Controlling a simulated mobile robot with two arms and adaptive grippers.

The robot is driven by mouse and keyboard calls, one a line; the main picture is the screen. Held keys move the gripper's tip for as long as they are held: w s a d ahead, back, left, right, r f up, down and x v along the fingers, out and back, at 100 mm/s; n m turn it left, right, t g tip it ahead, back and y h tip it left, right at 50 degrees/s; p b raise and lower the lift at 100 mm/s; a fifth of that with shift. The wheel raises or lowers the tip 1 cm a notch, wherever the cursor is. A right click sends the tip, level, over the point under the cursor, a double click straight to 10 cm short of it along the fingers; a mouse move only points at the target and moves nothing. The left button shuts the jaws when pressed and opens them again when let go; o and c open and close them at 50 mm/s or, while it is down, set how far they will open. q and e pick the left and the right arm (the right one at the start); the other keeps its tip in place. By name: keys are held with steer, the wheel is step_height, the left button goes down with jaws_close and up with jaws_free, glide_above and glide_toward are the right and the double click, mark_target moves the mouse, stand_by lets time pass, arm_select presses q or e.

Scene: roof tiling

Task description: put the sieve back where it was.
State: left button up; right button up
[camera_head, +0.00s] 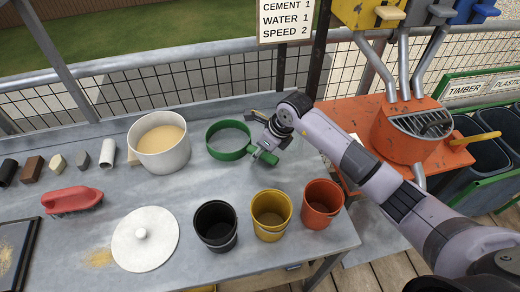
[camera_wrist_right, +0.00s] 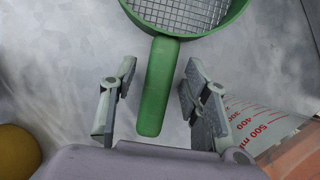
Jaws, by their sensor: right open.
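The green sieve (camera_head: 229,141) lies on the grey workbench (camera_head: 185,200), to the right of a white pot, with its handle pointing right and toward the front. In the right wrist view its round mesh (camera_wrist_right: 185,12) shows at the top and its handle (camera_wrist_right: 159,85) runs down between the fingers. My right gripper (camera_wrist_right: 155,100) is open around the handle, one finger on each side, with gaps visible. In the head view my right gripper (camera_head: 265,135) is at the handle. My left gripper is not in view.
The white pot (camera_head: 160,145) holds sand-coloured powder. Black (camera_head: 215,226), yellow (camera_head: 271,214) and orange (camera_head: 322,203) buckets stand along the front. A white lid (camera_head: 145,239) and red brush (camera_head: 71,200) lie left. A measuring jug (camera_wrist_right: 262,122) is close right of the gripper.

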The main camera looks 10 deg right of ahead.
steer(key=shift+r, duration=0.1)
steer(key=b+v, duration=0.1)
steer(key=v, duration=1.1)
